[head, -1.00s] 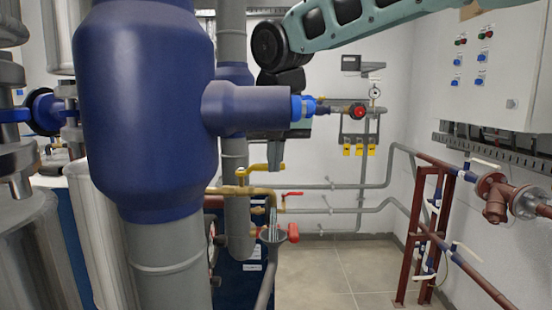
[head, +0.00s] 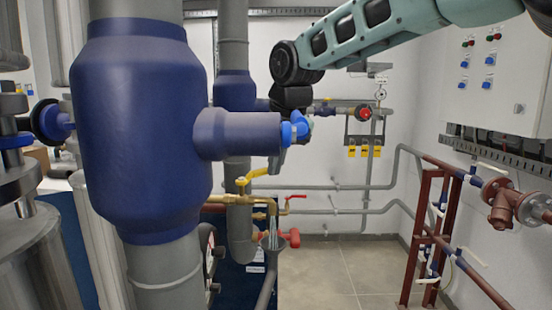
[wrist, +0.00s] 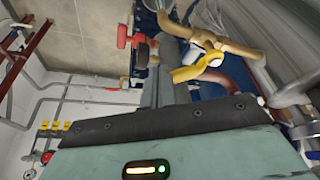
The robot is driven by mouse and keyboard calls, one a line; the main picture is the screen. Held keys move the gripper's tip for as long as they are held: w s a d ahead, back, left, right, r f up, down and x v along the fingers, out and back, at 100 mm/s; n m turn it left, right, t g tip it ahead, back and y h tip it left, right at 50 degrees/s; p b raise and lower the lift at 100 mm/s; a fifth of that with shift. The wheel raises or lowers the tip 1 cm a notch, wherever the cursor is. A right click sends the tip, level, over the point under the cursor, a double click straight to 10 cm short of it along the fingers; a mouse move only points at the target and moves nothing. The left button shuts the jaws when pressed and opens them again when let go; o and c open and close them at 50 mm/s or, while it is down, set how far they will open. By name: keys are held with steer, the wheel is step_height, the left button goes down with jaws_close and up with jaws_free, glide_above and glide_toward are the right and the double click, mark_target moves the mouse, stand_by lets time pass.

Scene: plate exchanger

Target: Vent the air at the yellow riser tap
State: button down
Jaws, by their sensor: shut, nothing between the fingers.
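The yellow tap lever (head: 262,173) sits on a brass valve on the grey riser (head: 238,215), left of centre in the head view. In the wrist view the yellow lever (wrist: 198,67) lies right of centre, on a brass pipe. My gripper (head: 281,160) hangs down behind the blue side stub, its fingertips close to the lever's right end. The stub hides much of it, and I cannot tell whether it touches the lever. My shut, empty fingers (wrist: 166,75) show in the wrist view beside the lever. A pale streak stands above the grey funnel (head: 274,240) below.
The large blue vessel (head: 145,130) and its side stub (head: 238,134) stand close in front. A red lever (head: 296,197) and a red handle (head: 291,237) are near the tap. Floor (head: 325,275) is clear to the right, before the dark red pipe frame (head: 425,235).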

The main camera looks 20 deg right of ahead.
mark_target(266, 167)
steer(key=w+n+p, duration=0.1)
steer(key=n, duration=0.1)
steer(key=w+n+y+p, duration=0.1)
steer(key=n, duration=0.1)
steer(key=w+n+g+y+p, duration=0.1)
steer(key=shift+w+a+r+n, duration=0.15)
steer(key=shift+w+a+n, duration=0.2)
steer(key=shift+a+n, duration=0.05)
steer(key=shift+w+a+n+p, duration=0.5)
steer(key=shift+w+n+p, duration=0.1)
steer(key=shift+n, duration=0.1)
steer(key=shift+w, duration=0.1)
